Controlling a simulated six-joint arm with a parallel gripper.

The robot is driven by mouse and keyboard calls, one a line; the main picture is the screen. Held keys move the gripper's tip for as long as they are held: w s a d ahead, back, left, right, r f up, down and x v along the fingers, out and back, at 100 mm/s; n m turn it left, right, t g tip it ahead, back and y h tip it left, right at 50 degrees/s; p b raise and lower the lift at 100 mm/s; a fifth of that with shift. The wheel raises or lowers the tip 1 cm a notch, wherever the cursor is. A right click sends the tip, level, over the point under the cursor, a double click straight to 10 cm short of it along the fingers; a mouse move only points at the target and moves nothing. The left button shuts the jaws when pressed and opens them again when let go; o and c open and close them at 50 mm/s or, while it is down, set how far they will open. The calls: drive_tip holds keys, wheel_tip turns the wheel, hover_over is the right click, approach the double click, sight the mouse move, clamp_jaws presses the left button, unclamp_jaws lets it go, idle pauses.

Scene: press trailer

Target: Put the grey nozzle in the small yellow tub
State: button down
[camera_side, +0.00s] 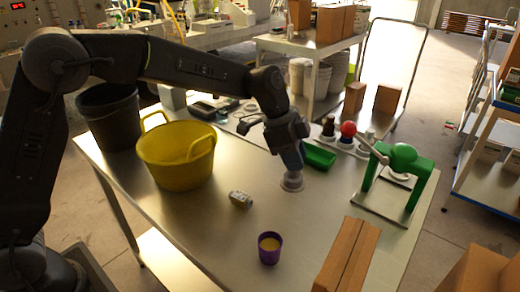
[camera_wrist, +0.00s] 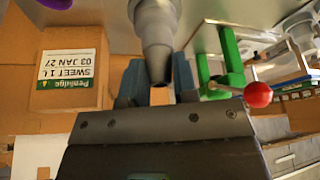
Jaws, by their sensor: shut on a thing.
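My gripper (camera_side: 291,168) hangs over the middle of the metal table, right of the yellow tub. It is shut on the grey nozzle (camera_wrist: 157,25), whose narrow end sits between the fingers (camera_wrist: 158,82) in the wrist view. In the side view the wide pale end of the nozzle (camera_side: 292,184) shows below the fingers, close to the tabletop; I cannot tell whether it touches. The yellow tub (camera_side: 176,157), with two loop handles, stands upright at the left of the table. Most of its inside wall shows; its floor is partly hidden.
A black bucket (camera_side: 110,117) stands behind the tub. A small grey block (camera_side: 241,199) and a purple cup (camera_side: 269,249) are in front. A green tray (camera_side: 319,156), a green press (camera_side: 404,165) with a red ball and a cardboard box (camera_side: 347,258) are to the right.

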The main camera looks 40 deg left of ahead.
wheel_tip(320, 180, up, 11)
drive_tip(key=s+a+n+t+y, duration=0.15)
drive_tip(key=s+a, duration=0.35)
drive_tip(key=a, duration=1.3)
drive_tip(key=s+a+n+h, duration=0.1)
drive_tip(key=s+a+n, duration=0.3)
drive_tip(key=a, duration=1.3)
drive_tip(key=shift+m+y, duration=0.25)
drive_tip(key=shift+m, duration=0.4)
drive_tip(key=shift+s+d+f, duration=0.1)
drive_tip(key=shift+s+f, duration=0.1)
drive_tip(key=shift+f, duration=5.05)
drive_tip(key=shift+s+d+f, duration=0.1)
drive_tip(key=shift+s+f, duration=0.05)
drive_tip(key=shift+f, duration=5.1)
drive_tip(key=shift+f, duration=0.15)
drive_tip(key=c, duration=0.9)
unclamp_jaws()
